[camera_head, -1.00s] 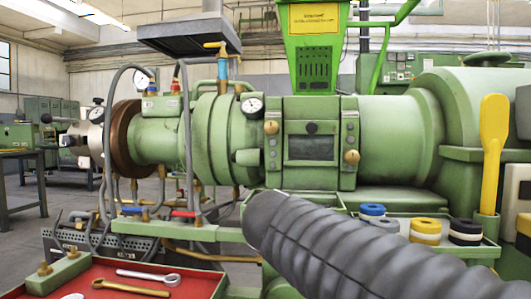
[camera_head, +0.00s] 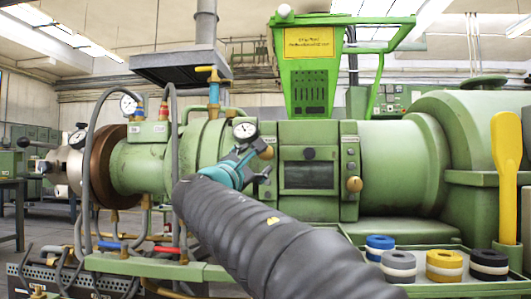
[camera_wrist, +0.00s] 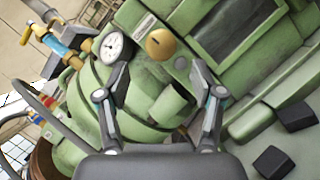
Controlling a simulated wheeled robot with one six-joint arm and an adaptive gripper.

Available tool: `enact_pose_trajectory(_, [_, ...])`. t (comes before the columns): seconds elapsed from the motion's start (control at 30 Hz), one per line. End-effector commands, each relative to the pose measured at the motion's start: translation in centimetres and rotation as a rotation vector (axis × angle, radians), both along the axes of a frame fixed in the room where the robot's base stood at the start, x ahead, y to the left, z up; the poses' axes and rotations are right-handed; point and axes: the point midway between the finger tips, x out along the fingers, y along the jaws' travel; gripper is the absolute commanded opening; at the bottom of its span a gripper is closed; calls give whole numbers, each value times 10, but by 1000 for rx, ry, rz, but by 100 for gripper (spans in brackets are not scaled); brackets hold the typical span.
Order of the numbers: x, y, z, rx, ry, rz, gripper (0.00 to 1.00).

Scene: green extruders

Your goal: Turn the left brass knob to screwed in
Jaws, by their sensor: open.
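The left brass knob (camera_head: 266,152) sits at the upper left of the green panel around the dark window, partly covered by my gripper (camera_head: 267,165). In the wrist view the knob (camera_wrist: 160,43) is a round brass disc with a slot line, beyond and roughly between my fingertips. My gripper (camera_wrist: 159,76) is open there, with one finger on each side and nothing between them. The fingers appear apart from the knob; the exact distance is unclear. The right brass knob (camera_head: 354,184) is at the lower right of the window.
A pressure gauge (camera_head: 245,130) is just left of the knob, and also in the wrist view (camera_wrist: 112,44). A green stub (camera_wrist: 168,105) juts out below the knob. Tape rolls (camera_head: 445,264) and a yellow paddle (camera_head: 507,165) are at right. Pipes and hoses crowd the left.

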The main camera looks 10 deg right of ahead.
Motion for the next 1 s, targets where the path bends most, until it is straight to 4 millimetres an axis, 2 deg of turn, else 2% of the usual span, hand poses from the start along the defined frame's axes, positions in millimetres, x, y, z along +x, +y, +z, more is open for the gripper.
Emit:
enact_pose_trajectory(0.2, [34, -24, 12, 1, 1, -4, 67])
enact_pose_trajectory(0.4, [55, -41, 20, 1, 0, -6, 67])
enact_pose_trajectory(0.6, [66, -48, 23, 2, 1, -4, 67])
enact_pose_trajectory(0.9, [67, -48, 22, 1, 0, -3, 67])
enact_pose_trajectory(1.0, [67, -48, 22, 1, 1, -3, 42])
